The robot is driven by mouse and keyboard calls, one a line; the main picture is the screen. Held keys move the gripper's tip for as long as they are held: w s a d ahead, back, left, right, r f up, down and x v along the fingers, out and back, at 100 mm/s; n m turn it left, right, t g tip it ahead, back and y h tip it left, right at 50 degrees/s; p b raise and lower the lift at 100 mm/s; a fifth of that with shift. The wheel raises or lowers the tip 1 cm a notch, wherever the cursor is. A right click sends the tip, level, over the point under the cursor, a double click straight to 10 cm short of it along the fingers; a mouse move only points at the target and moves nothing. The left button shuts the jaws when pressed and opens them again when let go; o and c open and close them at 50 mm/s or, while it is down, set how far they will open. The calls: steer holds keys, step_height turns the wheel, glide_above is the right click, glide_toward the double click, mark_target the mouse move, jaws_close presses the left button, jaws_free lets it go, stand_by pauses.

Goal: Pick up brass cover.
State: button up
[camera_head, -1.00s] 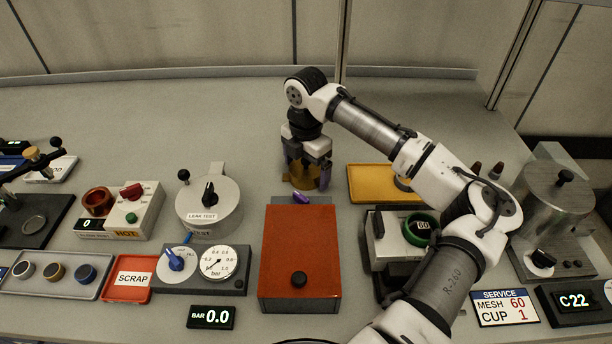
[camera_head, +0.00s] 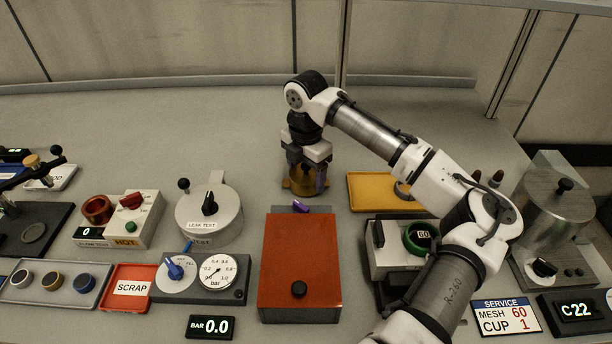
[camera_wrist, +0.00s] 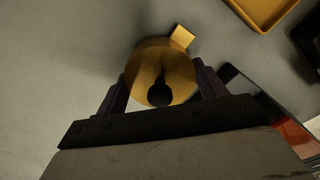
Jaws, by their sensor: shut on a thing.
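The brass cover (camera_head: 298,187) is behind the red-orange box, partly hidden by my gripper. In the wrist view the brass cover (camera_wrist: 163,72) is a round golden piece with a small tab on its rim and a dark round knob or hole near its centre. My gripper (camera_head: 305,180) points down over it. In the wrist view my gripper (camera_wrist: 160,90) has one dark finger on each side of the cover, shut on it. I cannot tell whether the cover is clear of the table.
The red-orange box (camera_head: 300,255) with a black knob stands just in front. A purple item (camera_head: 301,207) lies between it and the cover. A yellow tray (camera_head: 375,192) is to the right, the leak test pot (camera_head: 225,215) to the left. The table behind is clear.

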step_height(320, 180, up, 22)
steer(key=p, duration=0.4)
stand_by(0.6)
